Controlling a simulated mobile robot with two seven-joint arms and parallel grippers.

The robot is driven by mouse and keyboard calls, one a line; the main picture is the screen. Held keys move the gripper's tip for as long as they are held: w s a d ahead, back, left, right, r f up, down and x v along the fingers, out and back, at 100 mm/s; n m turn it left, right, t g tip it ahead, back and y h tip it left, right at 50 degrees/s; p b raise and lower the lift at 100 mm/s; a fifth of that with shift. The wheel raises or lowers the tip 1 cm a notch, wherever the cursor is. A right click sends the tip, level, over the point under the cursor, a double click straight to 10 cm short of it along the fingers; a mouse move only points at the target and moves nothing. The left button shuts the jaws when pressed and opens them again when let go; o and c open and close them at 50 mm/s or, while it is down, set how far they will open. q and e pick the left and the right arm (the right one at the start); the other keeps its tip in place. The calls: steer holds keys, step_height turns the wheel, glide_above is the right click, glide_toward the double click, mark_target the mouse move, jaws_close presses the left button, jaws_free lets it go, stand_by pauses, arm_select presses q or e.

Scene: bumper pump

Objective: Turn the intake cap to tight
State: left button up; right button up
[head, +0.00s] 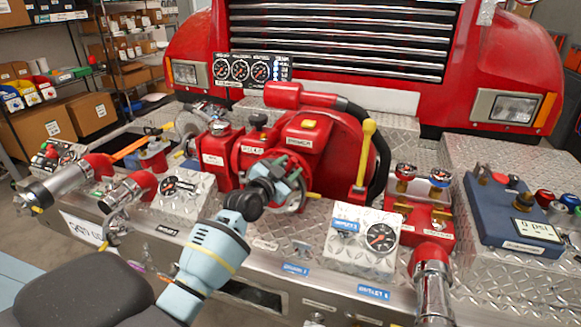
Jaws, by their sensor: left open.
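The red pump (312,150) stands in the middle of the bumper. A round metal fitting (297,205), low on its front, is mostly hidden behind my left gripper; it may be the intake cap, but its marking and tightness cannot be read. My left gripper (288,178) is open at this fitting, with its fingers toward the pump front. Whether the fingers touch it or stand around it cannot be told. The light blue left arm reaches in from below. My right gripper is not in view.
A gauge box (362,240) stands right of the gripper, and another gauge box (184,195) stands left. A yellow-topped lever (368,135) rises at the pump's right side. A chrome pipe (432,285) juts forward at right.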

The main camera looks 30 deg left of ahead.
arm_select(q)
steer(key=shift+w, duration=0.5)
jaws_close()
